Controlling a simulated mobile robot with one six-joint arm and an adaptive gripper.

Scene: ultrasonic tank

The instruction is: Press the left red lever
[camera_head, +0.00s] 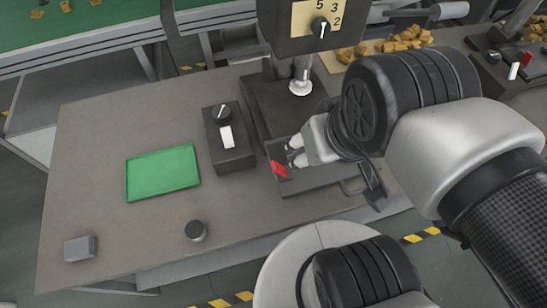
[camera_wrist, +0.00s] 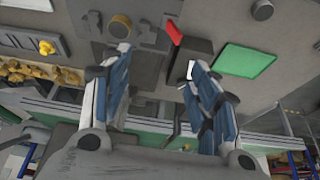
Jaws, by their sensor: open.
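The left red lever (camera_head: 279,169) sticks up at the left end of a dark base, below the grey press. In the wrist view the red lever (camera_wrist: 174,32) shows a little beyond the gap between the fingertips, nearer the right finger. My gripper (camera_head: 293,152) is close beside the lever, at its upper right in the head view. In the wrist view my gripper (camera_wrist: 157,58) has its two fingers spread, with nothing held between them. I cannot tell whether a finger touches the lever. A second red lever (camera_head: 527,58) is at the far right station.
A black switch box (camera_head: 229,140) with a knob and white switch stands left of the lever. A green tray (camera_head: 163,174), a dark round knob (camera_head: 195,231) and a grey block (camera_head: 80,249) lie on the table (camera_head: 95,140). The press head (camera_head: 315,25) overhangs behind.

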